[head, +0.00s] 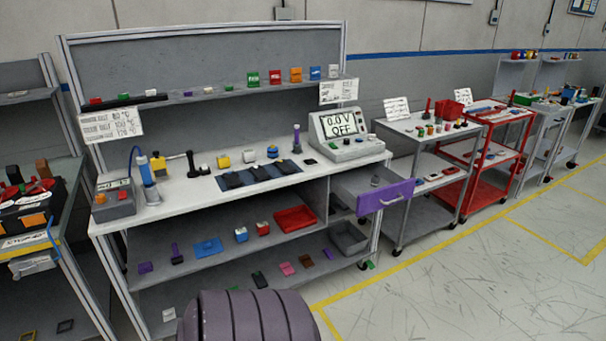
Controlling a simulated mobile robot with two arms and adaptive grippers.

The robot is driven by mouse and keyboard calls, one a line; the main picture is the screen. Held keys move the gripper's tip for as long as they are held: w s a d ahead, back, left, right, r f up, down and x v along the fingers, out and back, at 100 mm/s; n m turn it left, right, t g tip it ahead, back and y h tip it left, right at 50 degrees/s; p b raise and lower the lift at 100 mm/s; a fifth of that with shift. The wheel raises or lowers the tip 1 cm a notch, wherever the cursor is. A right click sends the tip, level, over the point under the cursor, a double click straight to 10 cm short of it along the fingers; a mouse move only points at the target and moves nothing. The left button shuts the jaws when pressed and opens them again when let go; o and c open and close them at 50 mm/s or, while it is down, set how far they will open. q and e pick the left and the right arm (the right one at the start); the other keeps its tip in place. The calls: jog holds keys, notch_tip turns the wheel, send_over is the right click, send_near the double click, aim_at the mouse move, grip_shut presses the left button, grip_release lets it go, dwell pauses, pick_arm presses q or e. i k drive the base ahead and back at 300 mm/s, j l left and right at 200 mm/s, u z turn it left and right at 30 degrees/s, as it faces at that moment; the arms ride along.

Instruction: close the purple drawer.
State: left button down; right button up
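The purple drawer (385,197) sits under the right end of the grey workbench top. It is pulled out toward the front right, with its purple front panel and a pale handle (390,200) showing. Its grey inside is partly visible, and a small grey object (376,181) lies in it. Neither of my grippers is in view. A dark ribbed rounded form at the bottom middle looks like part of my own body.
The workbench (205,185) carries a power supply (344,133) reading "0.0 V OFF", a soldering station (114,200) and small parts. A red tray (295,219) lies on its lower shelf. A grey cart (408,175) stands right of the drawer. Floor at front right is clear.

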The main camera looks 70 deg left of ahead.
aim_at(354, 187)
jog(key=u, duration=1.8)
